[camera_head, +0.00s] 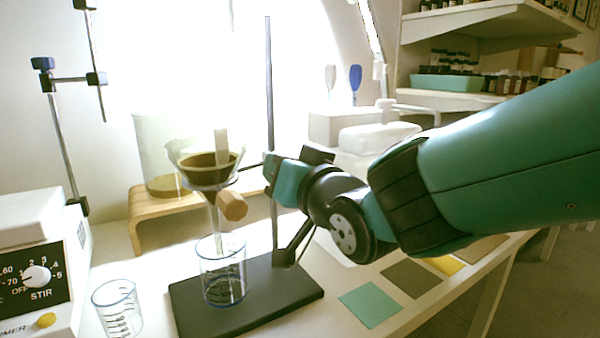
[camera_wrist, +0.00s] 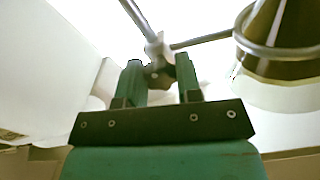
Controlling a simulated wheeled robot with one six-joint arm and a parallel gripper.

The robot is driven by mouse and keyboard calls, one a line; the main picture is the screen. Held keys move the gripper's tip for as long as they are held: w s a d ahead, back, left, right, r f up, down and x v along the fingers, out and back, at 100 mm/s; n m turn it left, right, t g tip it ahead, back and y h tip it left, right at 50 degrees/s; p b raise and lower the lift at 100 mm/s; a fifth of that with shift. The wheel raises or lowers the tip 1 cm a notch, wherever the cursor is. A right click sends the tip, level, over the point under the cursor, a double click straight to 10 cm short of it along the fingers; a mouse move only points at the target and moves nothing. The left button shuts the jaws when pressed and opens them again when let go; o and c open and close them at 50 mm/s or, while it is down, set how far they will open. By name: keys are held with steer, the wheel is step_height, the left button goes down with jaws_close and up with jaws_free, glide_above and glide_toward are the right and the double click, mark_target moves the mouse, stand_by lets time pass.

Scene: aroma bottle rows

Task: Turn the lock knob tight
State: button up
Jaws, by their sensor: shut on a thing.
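The lock knob (camera_wrist: 155,73) is a small dark piece at the clamp on the metal stand rod (camera_head: 268,80). In the wrist view it sits between the two fingers of my gripper (camera_wrist: 160,78), which is shut on it. In the head view my gripper (camera_head: 271,172) reaches the rod from the right at the height of the support ring (camera_head: 208,184) and hides the knob. The ring's arm (camera_wrist: 205,40) runs from the clamp to the ring. A funnel (camera_head: 207,163) with dark liquid sits in the ring, upright.
A glass beaker (camera_head: 223,275) stands on the black stand base (camera_head: 185,300) below the funnel. A wooden cylinder (camera_head: 232,206) is beside the funnel stem. A smaller beaker (camera_head: 117,308) and a stirrer (camera_head: 40,265) are at left. Coloured squares (camera_head: 369,305) lie at right.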

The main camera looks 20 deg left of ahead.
steer(key=o, duration=0.9)
steer(key=shift+o, duration=0.2)
steer(key=v, duration=1.7)
steer(key=shift+s, duration=0.25)
steer(key=shift+d, duration=0.1)
